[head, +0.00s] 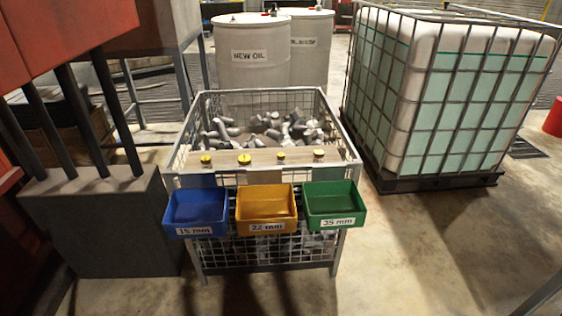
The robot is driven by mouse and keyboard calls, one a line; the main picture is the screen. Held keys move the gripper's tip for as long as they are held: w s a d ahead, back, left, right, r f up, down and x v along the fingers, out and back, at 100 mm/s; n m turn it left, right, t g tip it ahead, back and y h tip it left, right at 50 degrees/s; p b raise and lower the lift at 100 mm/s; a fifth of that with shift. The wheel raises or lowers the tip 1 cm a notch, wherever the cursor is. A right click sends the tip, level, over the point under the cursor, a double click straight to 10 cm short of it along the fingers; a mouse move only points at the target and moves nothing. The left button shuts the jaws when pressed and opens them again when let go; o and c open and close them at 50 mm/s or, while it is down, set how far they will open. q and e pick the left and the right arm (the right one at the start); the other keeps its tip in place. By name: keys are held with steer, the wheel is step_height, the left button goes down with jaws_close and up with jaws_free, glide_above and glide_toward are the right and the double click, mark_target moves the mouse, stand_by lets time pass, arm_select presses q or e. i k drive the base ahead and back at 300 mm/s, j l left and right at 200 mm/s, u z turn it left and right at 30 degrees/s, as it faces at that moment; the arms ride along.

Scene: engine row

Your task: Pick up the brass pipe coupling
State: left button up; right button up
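Several small brass or yellow pieces stand in a row on a wooden board (262,165) across the front of a wire cage. From left to right I see a first yellow piece (206,160), a second piece (244,158), a third piece (281,156) and a duller, browner piece (319,155) at the right end. They are too small for me to tell which is the brass pipe coupling. Neither of my grippers is in view.
A blue bin (197,212), yellow bin (266,207) and green bin (334,204), labelled by size, hang on the front of the wire cage (345,140). Grey metal parts fill the cage. A caged tank (440,95) stands right; drums (252,60) stand behind. Front-right floor is clear.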

mark_target(280, 156)
steer(key=i+l, duration=0.15)
steer(key=i, duration=0.35)
steer(key=i+l, duration=0.1)
steer(key=i, duration=0.45)
steer(key=i+l, duration=0.15)
steer(key=i, duration=0.35)
